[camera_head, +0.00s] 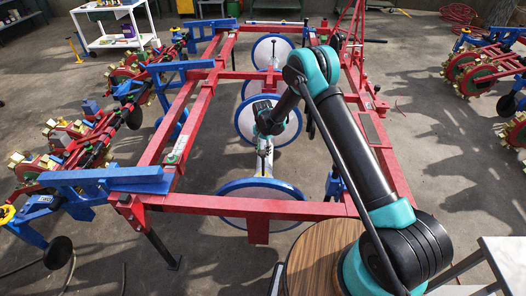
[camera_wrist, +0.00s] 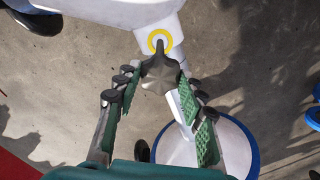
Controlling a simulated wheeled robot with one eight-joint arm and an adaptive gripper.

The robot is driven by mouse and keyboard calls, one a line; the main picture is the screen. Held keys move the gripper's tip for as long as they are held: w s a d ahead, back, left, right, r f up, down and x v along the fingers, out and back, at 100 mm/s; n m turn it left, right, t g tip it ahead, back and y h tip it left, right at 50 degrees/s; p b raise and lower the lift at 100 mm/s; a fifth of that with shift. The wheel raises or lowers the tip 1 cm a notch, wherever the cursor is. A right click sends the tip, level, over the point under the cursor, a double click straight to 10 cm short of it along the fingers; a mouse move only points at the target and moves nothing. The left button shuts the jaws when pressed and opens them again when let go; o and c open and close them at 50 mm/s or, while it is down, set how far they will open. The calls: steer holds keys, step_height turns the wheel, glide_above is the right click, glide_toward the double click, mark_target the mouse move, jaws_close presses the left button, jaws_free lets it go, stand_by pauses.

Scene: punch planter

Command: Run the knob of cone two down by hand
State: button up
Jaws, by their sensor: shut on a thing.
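A dark grey lobed knob (camera_wrist: 160,72) shows at the upper middle of the wrist view. It sits just below a yellow ring (camera_wrist: 152,36) on a pale grey neck under a large white body (camera_wrist: 110,12). My gripper (camera_wrist: 158,84) has its green-padded fingers on both sides of the knob and is shut on it. In the head view my gripper (camera_head: 264,143) is low among the white, blue-rimmed cones, between the middle cone (camera_head: 243,121) and the nearest cone (camera_head: 235,190). The knob cannot be made out there, and no number shows on any cone.
A red frame (camera_head: 200,112) surrounds the cones, with its front bar (camera_head: 225,206) nearest me. Blue and red planter units (camera_head: 70,140) line the left side. Another cone (camera_wrist: 218,140) is below the gripper in the wrist view.

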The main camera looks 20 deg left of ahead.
stand_by(0.5)
steer(key=o, duration=1.2)
steer(key=shift+c, duration=0.2)
steer(key=shift+r, duration=0.1)
step_height(320, 180, up, 12)
step_height(320, 180, up, 12)
